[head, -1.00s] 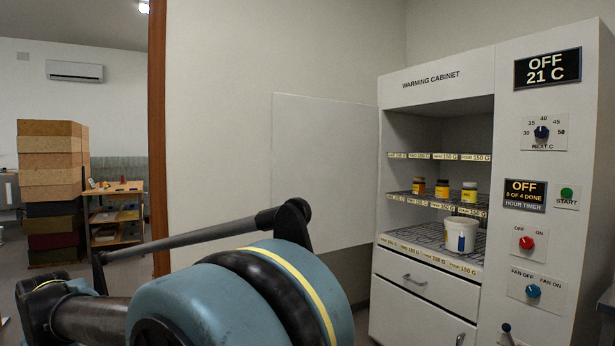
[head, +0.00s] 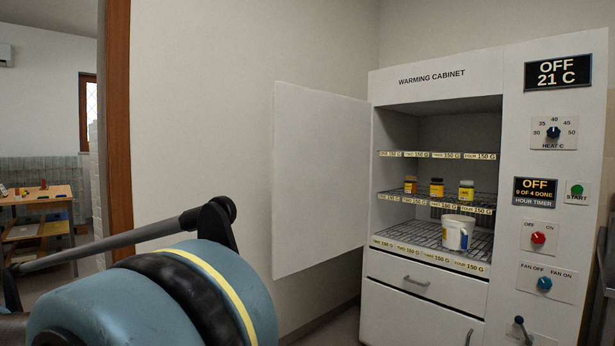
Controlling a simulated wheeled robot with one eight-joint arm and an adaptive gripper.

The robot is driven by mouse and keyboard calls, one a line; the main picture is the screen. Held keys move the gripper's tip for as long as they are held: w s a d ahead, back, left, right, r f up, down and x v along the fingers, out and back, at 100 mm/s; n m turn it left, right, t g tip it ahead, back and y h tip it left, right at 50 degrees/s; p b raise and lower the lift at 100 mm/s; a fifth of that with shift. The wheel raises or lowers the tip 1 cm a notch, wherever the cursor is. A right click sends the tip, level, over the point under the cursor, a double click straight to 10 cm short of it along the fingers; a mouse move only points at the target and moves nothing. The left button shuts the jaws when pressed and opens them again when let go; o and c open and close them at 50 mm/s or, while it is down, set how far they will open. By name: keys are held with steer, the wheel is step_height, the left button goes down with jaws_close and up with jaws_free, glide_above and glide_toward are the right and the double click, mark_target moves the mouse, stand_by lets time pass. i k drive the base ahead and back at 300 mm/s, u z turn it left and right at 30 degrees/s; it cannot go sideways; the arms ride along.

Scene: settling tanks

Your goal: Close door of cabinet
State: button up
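The warming cabinet (head: 435,89) stands on the right, its upper compartment open to view. Its white door (head: 318,180) is swung wide open to the left, hinged at the cabinet's left edge. Inside on the middle wire shelf (head: 398,195) stand three small jars (head: 437,188) with yellow labels. A white tub (head: 457,232) with a blue mark stands on the lower wire shelf. My blue arm link fills the lower left of the head view. My gripper is not in view.
The control panel on the right has a heat knob (head: 553,132), a red switch (head: 538,238), a blue fan knob (head: 544,283) and a small lever (head: 520,322). Drawers (head: 425,282) lie below the compartment. A doorway with a wooden frame (head: 116,130) and a wooden table (head: 38,197) are at left.

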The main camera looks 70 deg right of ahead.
mark_target(321, 140)
steer(key=i, duration=2.3)
steer(key=z, duration=3.85)
steer(key=i, duration=1)
